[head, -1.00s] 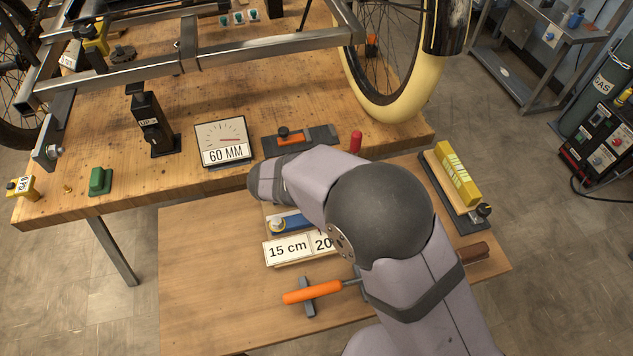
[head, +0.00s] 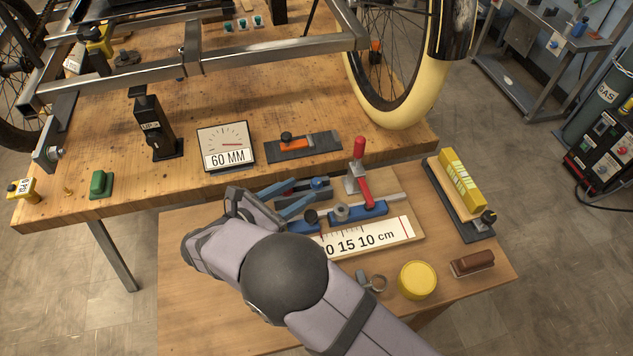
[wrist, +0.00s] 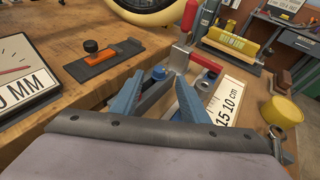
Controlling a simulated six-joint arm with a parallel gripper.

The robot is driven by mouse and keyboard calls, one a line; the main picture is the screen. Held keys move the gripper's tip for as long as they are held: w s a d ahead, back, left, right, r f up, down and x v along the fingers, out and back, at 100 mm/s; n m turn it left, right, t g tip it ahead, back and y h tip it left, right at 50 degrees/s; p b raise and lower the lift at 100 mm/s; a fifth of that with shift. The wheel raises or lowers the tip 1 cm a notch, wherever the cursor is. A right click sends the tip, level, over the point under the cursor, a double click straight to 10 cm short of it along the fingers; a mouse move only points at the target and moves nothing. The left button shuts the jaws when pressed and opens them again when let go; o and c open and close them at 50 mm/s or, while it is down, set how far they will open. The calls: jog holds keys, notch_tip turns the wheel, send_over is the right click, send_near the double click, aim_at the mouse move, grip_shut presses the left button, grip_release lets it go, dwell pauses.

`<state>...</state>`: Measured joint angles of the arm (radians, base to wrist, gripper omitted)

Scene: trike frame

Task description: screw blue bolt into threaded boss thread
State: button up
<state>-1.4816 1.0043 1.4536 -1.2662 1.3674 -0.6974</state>
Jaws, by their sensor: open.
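My gripper (head: 302,190) is open, its two blue fingers pointing right over the small front table. A round blue head (head: 318,183), seemingly the blue bolt, sits at a dark grey block just beyond the fingertips. In the wrist view the blue head (wrist: 158,72) shows between the fingertips, which are apart with nothing gripped. Its shank is hidden. A small silvery round part (head: 56,152) on the plate at the frame's left end looks like the threaded boss. Its thread is too small to make out.
A red-handled clamp (head: 360,172) stands right of the block. A blue tool (head: 350,217) and a ruler board (head: 370,236) lie in front of it. A yellow tin (head: 417,280) and brown brush (head: 472,263) stand front right. The gauge (head: 227,148) is on the bench behind.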

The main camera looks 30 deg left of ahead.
aim_at(315, 182)
jog(key=shift+w+d+f, duration=0.1)
jog(key=shift+w, duration=0.35)
jog(key=shift+p+x, duration=0.9)
jog(key=shift+x, duration=1.25)
jog(key=shift+c, duration=0.6)
grip_shut()
